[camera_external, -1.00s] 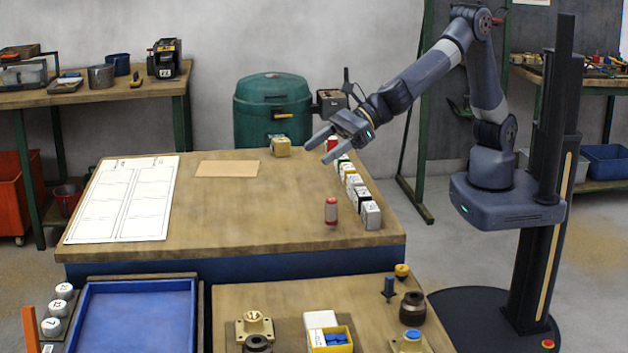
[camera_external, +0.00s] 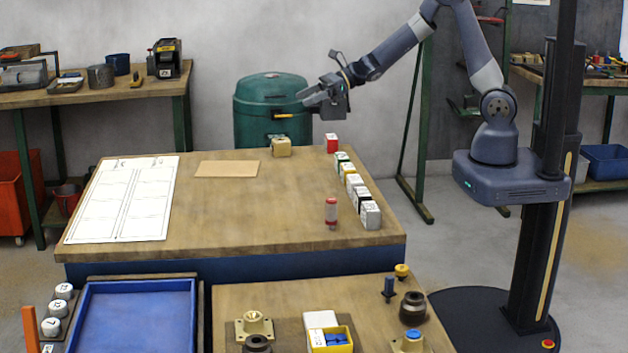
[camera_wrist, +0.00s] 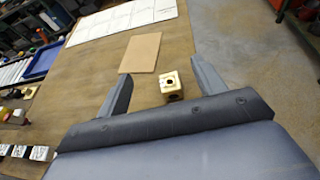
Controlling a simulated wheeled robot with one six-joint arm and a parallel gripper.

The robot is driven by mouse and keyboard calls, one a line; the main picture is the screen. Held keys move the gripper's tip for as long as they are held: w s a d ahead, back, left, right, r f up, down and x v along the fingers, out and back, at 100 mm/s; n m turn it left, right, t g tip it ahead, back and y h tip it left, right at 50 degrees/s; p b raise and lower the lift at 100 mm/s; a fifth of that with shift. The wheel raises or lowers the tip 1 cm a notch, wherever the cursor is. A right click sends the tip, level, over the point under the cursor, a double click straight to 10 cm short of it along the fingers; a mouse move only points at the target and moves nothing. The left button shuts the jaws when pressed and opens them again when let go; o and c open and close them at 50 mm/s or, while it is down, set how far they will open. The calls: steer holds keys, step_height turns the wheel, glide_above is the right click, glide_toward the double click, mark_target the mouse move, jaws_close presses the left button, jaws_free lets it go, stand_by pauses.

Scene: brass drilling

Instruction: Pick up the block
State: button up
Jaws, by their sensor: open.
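A small brass-coloured block (camera_external: 281,147) sits at the far edge of the wooden table (camera_external: 240,220). In the wrist view the block (camera_wrist: 172,86) shows a dark round hole in its face and lies between the lines of the two fingers. My gripper (camera_external: 306,96) is open and empty, held above the table's far edge, higher than the block and slightly to its right. In the wrist view the fingers of my gripper (camera_wrist: 160,71) stand apart on either side of the block, without visible contact.
A row of small labelled blocks (camera_external: 354,184) runs along the table's right side, with a red one (camera_external: 332,143) at its far end. A red cylinder (camera_external: 331,211) stands near the row. A brown sheet (camera_external: 227,169) and white paper (camera_external: 125,198) lie left. The table's middle is clear.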

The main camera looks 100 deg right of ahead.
glide_toward(273, 145)
steer(key=shift+s+d+r, duration=0.2)
steer(key=shift+s+r, duration=0.45)
steer(key=shift+s, duration=0.05)
steer(key=shift+w+f, duration=0.15)
steer(key=shift+f, duration=0.4)
steer(key=shift+p+x, duration=1.45)
steer(key=shift+x, duration=3.85)
steer(key=shift+a, duration=0.1)
steer(key=shift+c, duration=0.5)
jaws_close()
